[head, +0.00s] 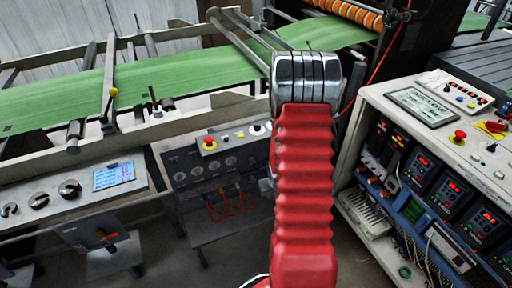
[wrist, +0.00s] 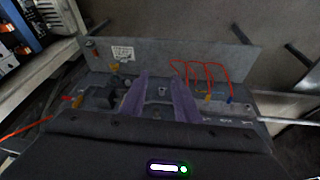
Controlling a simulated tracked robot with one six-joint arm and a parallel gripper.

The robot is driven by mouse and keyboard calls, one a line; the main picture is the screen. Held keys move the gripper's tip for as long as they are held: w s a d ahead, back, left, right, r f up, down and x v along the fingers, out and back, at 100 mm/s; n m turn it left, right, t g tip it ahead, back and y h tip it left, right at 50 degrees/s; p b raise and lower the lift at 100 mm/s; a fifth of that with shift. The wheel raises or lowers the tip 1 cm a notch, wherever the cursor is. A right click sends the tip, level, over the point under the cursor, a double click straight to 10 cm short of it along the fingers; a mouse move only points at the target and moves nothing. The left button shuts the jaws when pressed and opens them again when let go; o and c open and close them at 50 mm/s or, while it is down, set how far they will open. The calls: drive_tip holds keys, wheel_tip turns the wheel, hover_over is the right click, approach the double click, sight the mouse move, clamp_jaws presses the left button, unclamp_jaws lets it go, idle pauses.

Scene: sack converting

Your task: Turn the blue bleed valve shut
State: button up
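My gripper (wrist: 160,82) shows in the wrist view as two purple fingers spread apart. It is open, with nothing held between them. Behind the gap is a grey panel (wrist: 225,57) with fittings. A small blue piece (wrist: 231,99), possibly the blue bleed valve, sits by the end of a red tube, right of my fingers and apart from them. Its handle position is too small to tell. In the head view my red arm hides the gripper, and I cannot make out a blue valve there.
Red looped tubes (wrist: 200,68) stand out near the fingers; they also hang under the grey control box (head: 230,205) in the head view. A white console (head: 440,145) stands at the right. A green web (head: 60,98) runs across the back. Dark floor lies in front.

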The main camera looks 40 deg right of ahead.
drive_tip(key=w+d+f+t+h, duration=0.1)
drive_tip(key=w+d+f+t, duration=0.45)
drive_tip(key=f, duration=0.45)
drive_tip(key=w+d+r+n+t+h, duration=0.1)
drive_tip(key=w+r+t, duration=0.4)
drive_tip(key=r+t, duration=0.3)
wheel_tip(320, 180, up, 4)
drive_tip(key=shift+f+n, duration=0.15)
drive_tip(key=shift+n, duration=0.15)
drive_tip(key=shift+t, duration=0.25)
drive_tip(key=x, duration=1.3)
drive_tip(key=shift+w+d, duration=0.3)
drive_tip(key=shift+c, duration=0.6)
